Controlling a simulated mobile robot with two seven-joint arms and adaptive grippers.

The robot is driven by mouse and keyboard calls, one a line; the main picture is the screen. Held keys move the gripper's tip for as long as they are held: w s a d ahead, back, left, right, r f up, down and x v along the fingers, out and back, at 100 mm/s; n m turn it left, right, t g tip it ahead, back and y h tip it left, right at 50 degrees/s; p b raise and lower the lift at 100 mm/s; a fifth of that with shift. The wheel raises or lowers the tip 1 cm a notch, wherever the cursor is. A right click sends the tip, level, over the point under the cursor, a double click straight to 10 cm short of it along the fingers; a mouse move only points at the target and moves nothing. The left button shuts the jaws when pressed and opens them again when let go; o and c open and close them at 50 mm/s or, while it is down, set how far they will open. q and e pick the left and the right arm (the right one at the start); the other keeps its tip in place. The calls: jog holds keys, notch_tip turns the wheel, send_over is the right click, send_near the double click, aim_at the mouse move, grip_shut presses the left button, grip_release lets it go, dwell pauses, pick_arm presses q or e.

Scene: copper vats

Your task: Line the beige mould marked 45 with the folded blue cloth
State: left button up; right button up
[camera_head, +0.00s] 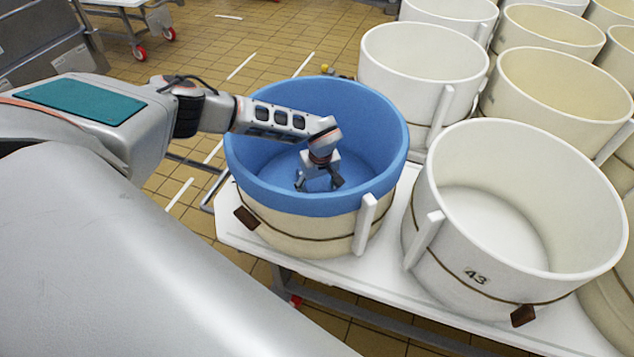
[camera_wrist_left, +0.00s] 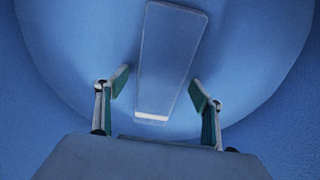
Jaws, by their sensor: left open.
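A beige mould (camera_head: 300,225) stands on the white table, with blue cloth (camera_head: 360,110) covering its inside and hanging over its rim as a band. I cannot read a number on this mould. My left gripper (camera_head: 318,186) reaches down inside it, open, above the blue bottom. In the left wrist view, its two fingers (camera_wrist_left: 158,85) are apart, with blue cloth (camera_wrist_left: 60,50) all around. A long, blue-grey rectangular piece (camera_wrist_left: 170,60) with a white end lies between and beyond the fingers; I cannot tell what it is. My right gripper is not in view.
A white mould marked 43 (camera_head: 490,225) stands close at the right on the white table (camera_head: 250,232). Several white and cream moulds (camera_head: 425,55) stand behind.

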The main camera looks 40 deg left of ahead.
pick_arm(q)
notch_tip(320, 180, up, 12)
jog(key=s+d, duration=0.1)
jog(key=shift+d, duration=0.2)
dwell(0.3)
